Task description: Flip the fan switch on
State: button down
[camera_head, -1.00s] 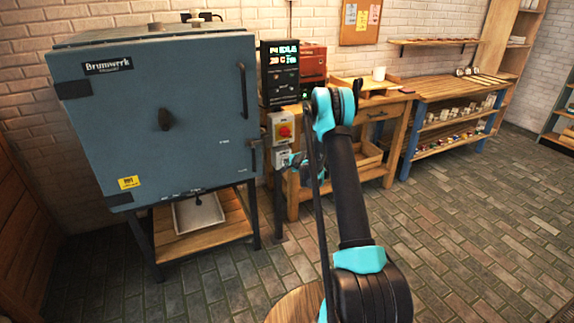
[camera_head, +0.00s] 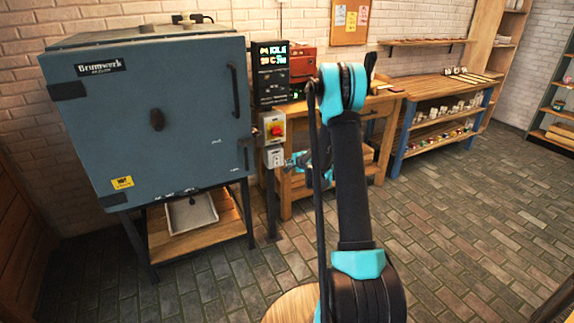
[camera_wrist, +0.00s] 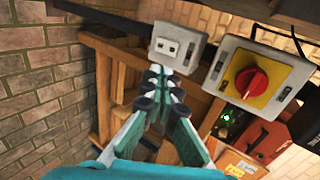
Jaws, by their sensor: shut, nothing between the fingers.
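A small grey switch box (camera_head: 274,157) with a pale face is mounted below a larger box with a red knob on yellow. In the wrist view, the small box (camera_wrist: 180,47) shows two little dark marks on its face. I cannot read any label or tell its on or off position. My gripper (camera_wrist: 158,78) is shut and empty. In that view its fingertips are just below the small box; I cannot tell whether they touch it. In the head view my gripper (camera_head: 291,161) is just right of the box, partly hidden by my arm.
The red rotary knob (camera_wrist: 252,82) is close on the right of the small box. The blue-grey kiln (camera_head: 160,120) stands to the left, and a lit controller (camera_head: 272,72) sits above the boxes. A wooden table (camera_head: 378,105) is behind my arm.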

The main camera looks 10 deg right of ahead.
aim_at(277, 165)
jog(key=shift+s, duration=0.1)
dwell(0.3)
jog(key=shift+t, duration=0.7)
jog(key=f, duration=0.1)
jog(key=s+f, duration=0.1)
jog(key=f, duration=0.1)
jog(key=shift+s+d+f, duration=0.3)
jog(key=shift+s+d, duration=0.05)
jog(key=x, duration=0.9)
jog(key=r+x, duration=0.1)
jog(key=x, duration=0.3)
jog(key=shift+w+a, duration=0.4)
jog(key=shift+w, duration=0.15)
